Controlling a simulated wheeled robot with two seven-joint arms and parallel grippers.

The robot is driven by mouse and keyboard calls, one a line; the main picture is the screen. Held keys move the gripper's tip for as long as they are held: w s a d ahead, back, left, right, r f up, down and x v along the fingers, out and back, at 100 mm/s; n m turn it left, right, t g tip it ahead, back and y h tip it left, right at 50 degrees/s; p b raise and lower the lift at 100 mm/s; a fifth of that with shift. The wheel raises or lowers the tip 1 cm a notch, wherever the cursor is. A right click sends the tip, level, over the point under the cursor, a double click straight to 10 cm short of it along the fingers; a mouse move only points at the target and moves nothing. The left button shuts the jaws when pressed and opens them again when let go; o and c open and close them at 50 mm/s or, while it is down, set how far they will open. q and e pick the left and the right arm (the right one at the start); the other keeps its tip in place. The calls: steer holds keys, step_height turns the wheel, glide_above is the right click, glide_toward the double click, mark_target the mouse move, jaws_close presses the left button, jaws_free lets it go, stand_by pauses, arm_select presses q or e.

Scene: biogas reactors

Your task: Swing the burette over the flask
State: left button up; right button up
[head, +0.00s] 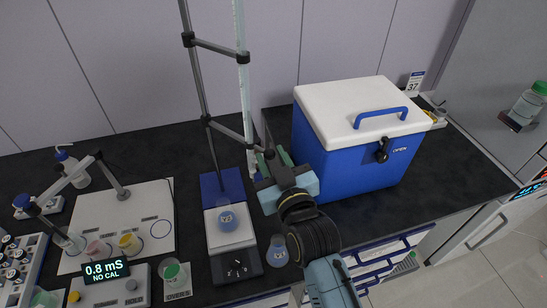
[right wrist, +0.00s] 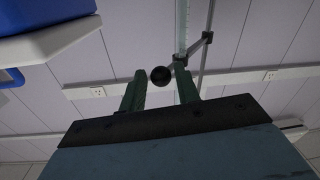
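The burette (head: 243,80) is a tall clear tube held upright by two dark clamps on a grey stand rod (head: 197,80). Its lower end is right of the rod. A small flask (head: 228,218) with a blue label stands on the white plate of the stirrer (head: 233,262), left of the burette's lower end. My right gripper (head: 268,158) is beside the burette's lower end. In the right wrist view its green fingers (right wrist: 160,82) are apart, with a round black knob (right wrist: 160,75) between or just beyond their tips; contact is unclear. The burette (right wrist: 182,30) rises behind the right-hand finger. My left gripper is out of view.
A blue cooler (head: 345,155) with a white lid stands right of my gripper. Another small flask (head: 278,250) is on the bench beside the stirrer. A white tray with cups (head: 130,243) and a meter (head: 105,270) are at left. Some black bench behind the tray is clear.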

steer(key=shift+o, duration=1.2)
steer(key=shift+r, duration=0.1)
steer(key=b+v, duration=0.1)
steer(key=v, duration=1.2)
steer(key=shift+s, duration=0.15)
